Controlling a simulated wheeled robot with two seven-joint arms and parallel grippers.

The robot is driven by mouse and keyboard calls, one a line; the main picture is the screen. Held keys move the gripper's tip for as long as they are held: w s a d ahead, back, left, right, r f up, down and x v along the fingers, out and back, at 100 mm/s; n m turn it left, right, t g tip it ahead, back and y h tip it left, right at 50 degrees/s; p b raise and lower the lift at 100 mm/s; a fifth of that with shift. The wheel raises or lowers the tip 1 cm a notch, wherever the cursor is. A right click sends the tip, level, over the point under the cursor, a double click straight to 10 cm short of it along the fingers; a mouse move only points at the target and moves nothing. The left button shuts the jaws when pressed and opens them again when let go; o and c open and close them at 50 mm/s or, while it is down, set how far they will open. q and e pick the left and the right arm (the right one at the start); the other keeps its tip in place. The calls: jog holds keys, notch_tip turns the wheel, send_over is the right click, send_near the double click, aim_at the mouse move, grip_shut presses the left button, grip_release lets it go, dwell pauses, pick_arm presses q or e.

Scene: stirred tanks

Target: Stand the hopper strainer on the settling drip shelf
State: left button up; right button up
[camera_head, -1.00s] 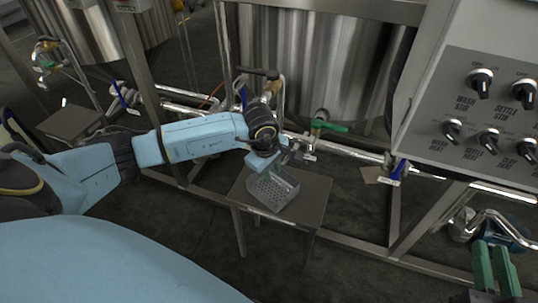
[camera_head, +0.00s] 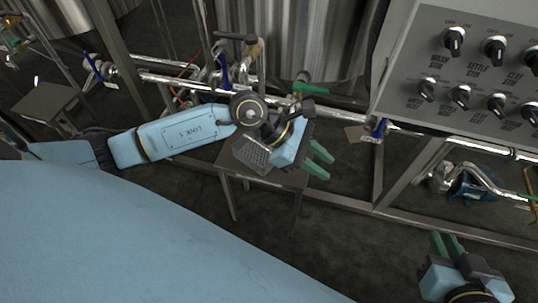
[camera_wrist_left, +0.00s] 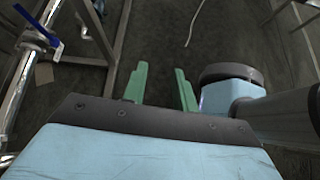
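The hopper strainer (camera_head: 250,155) is a grey metal box with perforated walls. It sits on a small grey metal shelf table (camera_head: 291,181) in front of the middle tank, partly hidden behind my left wrist. I cannot read a label that says which shelf this is. My left gripper (camera_head: 319,160) is just right of the strainer, apart from it, over the table's right edge. Its green fingers are apart and empty; in the left wrist view they (camera_wrist_left: 162,88) point over bare floor. My right gripper (camera_head: 447,245) is at the lower right, fingers slightly apart, holding nothing.
A second small grey table (camera_head: 45,102) stands at the far left. Pipes, a green-handled valve (camera_head: 310,89) and a frame rail run behind the middle table. A control panel (camera_head: 470,75) with black knobs fills the upper right. Dark floor (camera_head: 345,245) in front is clear.

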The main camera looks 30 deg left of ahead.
pick_arm(q)
jog(key=s+d+r+n+t+h, duration=0.1)
jog(key=d+r+n+t+h, duration=0.1)
jog(key=d+r+n+h, duration=0.3)
jog(key=s+d+r+n+t+h, duration=0.1)
jog(key=r+n+t+h, duration=0.15)
jog(key=r, duration=0.35)
jog(key=w+a+r+n+t+y, duration=0.1)
jog(key=a+r+n+t, duration=0.15)
jog(key=n+t, duration=0.4)
jog(key=w+a+r+n+t+y, duration=0.1)
jog(key=a+r+n+t+y, duration=0.15)
jog(key=n, duration=0.65)
jog(key=a+f+n+t+y, duration=0.1)
jog(key=a+f+n+y, duration=0.25)
jog(key=n+y, duration=0.45)
jog(key=a+f+n+t+y, duration=0.15)
jog(key=a+n+y, duration=0.3)
jog(key=n, duration=0.75)
jog(key=s+a+f+n+g, duration=0.1)
jog(key=s+f+n+g, duration=0.5)
jog(key=s+f, duration=0.1)
jog(key=shift+f+n+h, duration=0.35)
jog(key=shift+f+n, duration=0.05)
jog(key=shift+f, duration=0.2)
